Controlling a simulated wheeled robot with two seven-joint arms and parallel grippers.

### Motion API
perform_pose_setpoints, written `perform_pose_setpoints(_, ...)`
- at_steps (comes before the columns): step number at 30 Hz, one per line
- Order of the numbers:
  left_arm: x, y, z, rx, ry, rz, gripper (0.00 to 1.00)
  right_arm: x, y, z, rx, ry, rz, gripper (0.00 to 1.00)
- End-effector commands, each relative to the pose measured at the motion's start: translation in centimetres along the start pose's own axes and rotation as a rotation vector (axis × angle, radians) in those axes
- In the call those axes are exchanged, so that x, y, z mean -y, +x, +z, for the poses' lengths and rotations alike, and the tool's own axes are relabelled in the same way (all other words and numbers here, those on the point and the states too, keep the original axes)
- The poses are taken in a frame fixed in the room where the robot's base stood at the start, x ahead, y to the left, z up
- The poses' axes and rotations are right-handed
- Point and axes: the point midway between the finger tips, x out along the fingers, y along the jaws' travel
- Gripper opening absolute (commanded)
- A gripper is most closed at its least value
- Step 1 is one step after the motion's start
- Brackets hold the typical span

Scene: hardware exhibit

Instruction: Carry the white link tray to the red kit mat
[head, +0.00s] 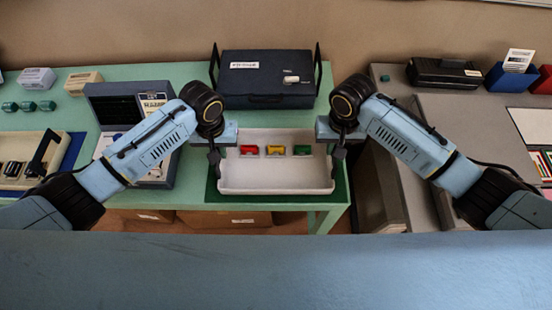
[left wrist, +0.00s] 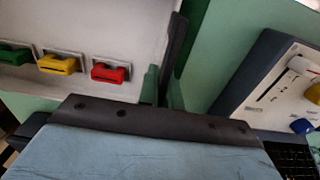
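The white link tray (head: 275,184) sits on a dark green mat (head: 341,190) at the front of the pale green table, with red, yellow and green links inside. My left gripper (head: 214,156) is at the tray's left end, and my right gripper (head: 338,154) is at its right end. In the left wrist view, the tray (left wrist: 110,20) fills the upper left, with a dark upright part (left wrist: 174,45) close along its end. Whether either gripper is closed on a tray end is unclear. I cannot make out the red kit mat.
A dark blue case (head: 266,82) stands behind the tray. An open case (head: 128,105) stands left, beyond my left arm, and shows in the left wrist view (left wrist: 262,75). A grey table (head: 425,110) stands right across a gap, with a blue bin (head: 511,80) and red bin (head: 543,82).

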Motion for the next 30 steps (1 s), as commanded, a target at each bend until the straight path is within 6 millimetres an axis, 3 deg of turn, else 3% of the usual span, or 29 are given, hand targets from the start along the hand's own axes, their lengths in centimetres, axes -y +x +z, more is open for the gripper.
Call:
perform_pose_setpoints(17, 0.0, -0.3, -0.1, -0.002, 0.0, 0.001, 0.0, 0.0, -0.3, -0.1, -0.002, 0.0, -0.001, 0.0)
perform_pose_setpoints(30, 0.0, -3.4, -0.1, -0.002, 0.0, 0.001, 0.0, 0.0, -3.4, -0.1, -0.002, 0.0, -0.001, 0.0)
